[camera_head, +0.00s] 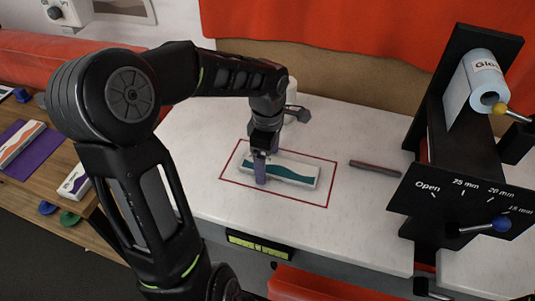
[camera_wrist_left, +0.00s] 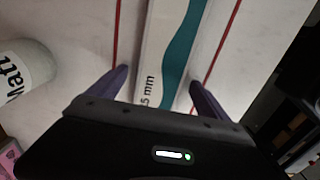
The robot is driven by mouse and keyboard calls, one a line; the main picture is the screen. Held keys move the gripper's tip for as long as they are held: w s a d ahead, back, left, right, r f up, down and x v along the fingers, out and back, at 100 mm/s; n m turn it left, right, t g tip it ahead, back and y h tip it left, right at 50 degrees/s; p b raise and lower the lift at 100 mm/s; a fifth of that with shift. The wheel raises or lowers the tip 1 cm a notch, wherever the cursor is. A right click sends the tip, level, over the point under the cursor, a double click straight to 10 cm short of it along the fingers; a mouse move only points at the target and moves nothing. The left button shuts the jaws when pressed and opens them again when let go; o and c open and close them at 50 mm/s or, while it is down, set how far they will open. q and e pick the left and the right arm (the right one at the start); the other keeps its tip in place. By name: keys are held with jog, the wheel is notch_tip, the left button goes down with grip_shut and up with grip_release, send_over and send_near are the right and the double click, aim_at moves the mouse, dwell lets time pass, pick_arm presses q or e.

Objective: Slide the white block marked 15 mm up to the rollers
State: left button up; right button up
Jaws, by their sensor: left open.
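The white block (camera_head: 300,174) with a teal wavy stripe lies flat inside a red outlined rectangle on the pale counter. In the left wrist view the block (camera_wrist_left: 160,45) runs between my fingers; its label reads "5 mm", with any digit before that hidden by the gripper body. My left gripper (camera_head: 261,170) is over the block's left end, open, with one purple finger on each side (camera_wrist_left: 159,77). I cannot tell whether the fingers touch it. The black roller machine (camera_head: 460,135) stands at the right; its rollers are not clearly visible. My right gripper is not in view.
A film roll (camera_head: 480,82) sits high on the machine. The blue-knobbed lever (camera_head: 500,223) points near 15 mm on the dial plate. A dark bar (camera_head: 375,166) lies between block and machine. Other blocks lie on the left wooden table.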

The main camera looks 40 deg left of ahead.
pick_arm(q)
jog(key=shift+c, duration=0.4)
jog(key=c, duration=1.5)
jog(key=shift+o, duration=0.2)
